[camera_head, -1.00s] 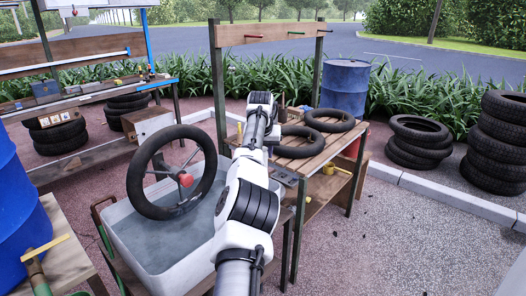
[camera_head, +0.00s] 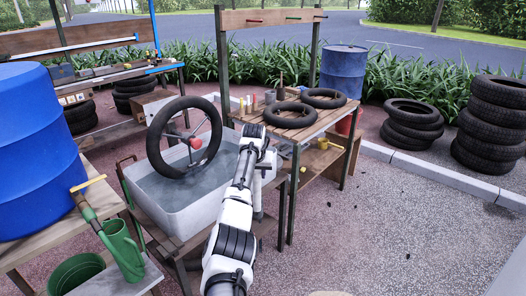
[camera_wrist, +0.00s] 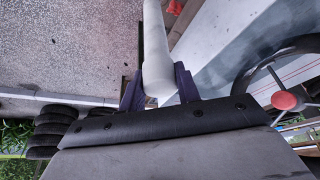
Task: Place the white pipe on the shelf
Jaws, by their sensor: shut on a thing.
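In the wrist view, my gripper (camera_wrist: 159,90) is shut on a smooth white pipe (camera_wrist: 155,45), its dark purple fingers on either side of it. The pipe runs up out of the top of that view, so its far end is not seen. In the head view, my arm hides most of the gripper, beside the right side of the water tub. A wooden bench (camera_head: 327,119) with tyres on top has a lower wooden shelf (camera_head: 327,165) behind and right of the arm. Another long white pipe (camera_head: 75,49) lies along the board of the back-left rack.
The grey water tub (camera_head: 165,222) with an upright wheel (camera_head: 184,137) stands left of my arm. A blue drum (camera_head: 38,150) and green watering can (camera_head: 122,248) stand at left. Stacked tyres (camera_head: 492,125) stand at right.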

